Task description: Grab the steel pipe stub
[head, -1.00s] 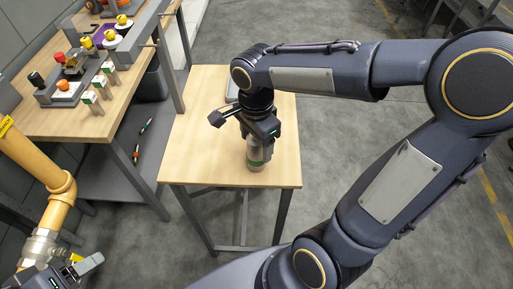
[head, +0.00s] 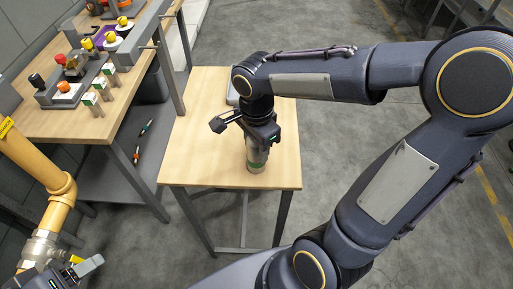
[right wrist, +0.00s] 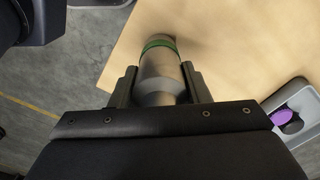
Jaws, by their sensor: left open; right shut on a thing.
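The steel pipe stub (head: 257,153) stands upright on the small wooden table, a grey cylinder with a green band near its lower end. My right gripper (head: 258,138) is over it from above and shut on its upper part. In the right wrist view the stub (right wrist: 160,72) sits between the two fingers of the right gripper (right wrist: 160,88), with the green band beyond them. My left gripper (head: 80,272) is at the lower left, open, close to the valve on the yellow pipe. Part of it is cut off by the picture edge.
The small wooden table (head: 200,150) is mostly bare. A grey tray (right wrist: 297,110) with a purple item lies on it, mostly hidden in the head view. A workbench (head: 60,125) with buttons and fittings stands left. The yellow pipe (head: 35,160) runs along the left edge.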

